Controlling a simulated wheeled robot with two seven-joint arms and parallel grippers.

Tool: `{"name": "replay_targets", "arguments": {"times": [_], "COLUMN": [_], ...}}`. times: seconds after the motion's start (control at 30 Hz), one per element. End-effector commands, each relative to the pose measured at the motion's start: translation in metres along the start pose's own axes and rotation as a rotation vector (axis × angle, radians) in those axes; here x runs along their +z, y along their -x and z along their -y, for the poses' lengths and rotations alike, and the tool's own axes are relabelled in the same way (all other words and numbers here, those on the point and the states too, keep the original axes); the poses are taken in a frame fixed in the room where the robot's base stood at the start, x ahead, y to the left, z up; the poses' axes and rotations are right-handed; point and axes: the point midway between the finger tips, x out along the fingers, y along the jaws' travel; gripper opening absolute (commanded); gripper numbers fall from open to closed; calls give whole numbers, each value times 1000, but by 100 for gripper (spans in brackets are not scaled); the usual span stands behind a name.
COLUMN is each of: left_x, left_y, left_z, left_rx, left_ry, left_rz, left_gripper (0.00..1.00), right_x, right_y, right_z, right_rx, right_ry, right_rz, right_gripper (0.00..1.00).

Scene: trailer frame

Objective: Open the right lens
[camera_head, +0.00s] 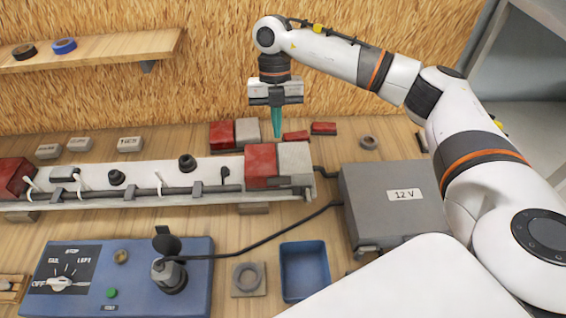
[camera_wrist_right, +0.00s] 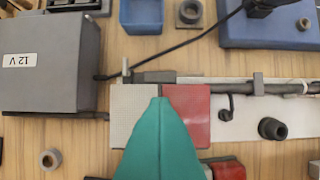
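The right lens is a block with a red half (camera_head: 260,164) and a pale grey half (camera_head: 295,160) at the right end of the white trailer bar (camera_head: 135,178). In the right wrist view its pale half (camera_wrist_right: 133,108) and red half (camera_wrist_right: 190,112) lie side by side, partly hidden by my fingers. My right gripper (camera_head: 277,134) points down above and behind the lens, apart from it. Its teal fingers (camera_wrist_right: 160,100) are together, with nothing seen between them. The left lens (camera_head: 14,177) is a red block at the left picture edge. My left gripper is not in view.
Spare red and grey blocks (camera_head: 222,135) lie behind the bar. The grey 12 V box (camera_head: 390,225) stands right of the lens, with a black cable. A blue tray (camera_head: 304,270) and the blue switch panel (camera_head: 195,290) are in front. A wooden shelf (camera_head: 110,46) hangs back left.

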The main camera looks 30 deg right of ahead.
Motion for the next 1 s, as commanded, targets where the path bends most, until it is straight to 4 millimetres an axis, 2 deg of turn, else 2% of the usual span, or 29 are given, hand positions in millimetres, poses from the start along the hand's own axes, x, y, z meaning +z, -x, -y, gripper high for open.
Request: {"name": "replay_targets", "arguments": {"times": [0.2, 0.67, 1.0], "left_x": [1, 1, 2], "left_y": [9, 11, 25], "left_z": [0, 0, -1], "left_rx": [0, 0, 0], "left_ry": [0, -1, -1], "left_rz": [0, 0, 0], "left_gripper": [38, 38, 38], "right_x": [-1, -1, -3], "right_y": [16, 21, 44], "right_z": [0, 0, 0], "right_rx": [-1, -1, -1], "right_ry": [0, 0, -1], "right_rz": [-1, -1, -1], "right_gripper": [0, 0, 0]}}
